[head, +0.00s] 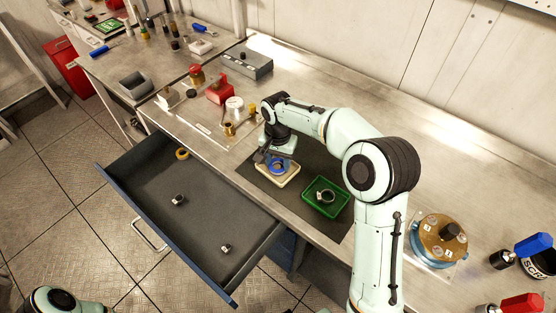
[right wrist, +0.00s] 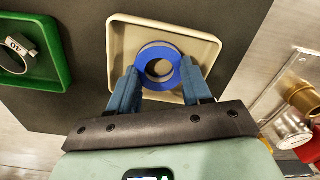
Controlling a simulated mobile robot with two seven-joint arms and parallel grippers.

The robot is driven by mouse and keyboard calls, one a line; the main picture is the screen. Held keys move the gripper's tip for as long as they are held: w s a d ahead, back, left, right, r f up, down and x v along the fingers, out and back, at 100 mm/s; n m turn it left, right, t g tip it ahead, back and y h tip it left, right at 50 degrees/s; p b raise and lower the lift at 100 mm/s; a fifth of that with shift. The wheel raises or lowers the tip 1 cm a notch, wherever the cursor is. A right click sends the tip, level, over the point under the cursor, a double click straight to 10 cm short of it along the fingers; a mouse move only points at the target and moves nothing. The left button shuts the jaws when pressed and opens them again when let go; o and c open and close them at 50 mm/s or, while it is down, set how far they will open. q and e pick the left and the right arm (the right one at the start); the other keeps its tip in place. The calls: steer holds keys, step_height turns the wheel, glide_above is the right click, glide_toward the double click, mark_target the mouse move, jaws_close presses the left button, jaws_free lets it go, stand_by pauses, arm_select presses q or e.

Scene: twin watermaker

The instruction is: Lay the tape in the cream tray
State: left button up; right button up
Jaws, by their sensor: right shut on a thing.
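A blue ring-shaped roll of tape (right wrist: 147,53) is between the fingers of my right gripper (right wrist: 158,78), which is shut on it. The tape also shows in the head view (head: 283,163), partly hidden by the gripper. The cream tray (head: 291,179) lies directly below, on a dark mat. In the right wrist view the tape appears inside the outline of the cream tray (right wrist: 116,40). I cannot tell whether the tape touches the tray floor. My left gripper is not in view.
A green tray (head: 341,205) with a grey ring-shaped part in it is right beside the cream tray. An open drawer (head: 160,215) in front holds a yellow ring (head: 182,153) and two small metal parts. A gold-topped round device (head: 438,238) stands right.

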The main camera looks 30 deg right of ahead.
steer(key=shift+f, duration=0.15)
steer(key=o, duration=1)
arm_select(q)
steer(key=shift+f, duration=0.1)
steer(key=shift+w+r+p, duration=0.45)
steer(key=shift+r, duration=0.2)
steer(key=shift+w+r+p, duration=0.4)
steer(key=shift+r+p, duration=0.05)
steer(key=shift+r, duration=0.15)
arm_select(e)
step_height(320, 180, up, 12)
steer(key=shift+r, duration=0.2)
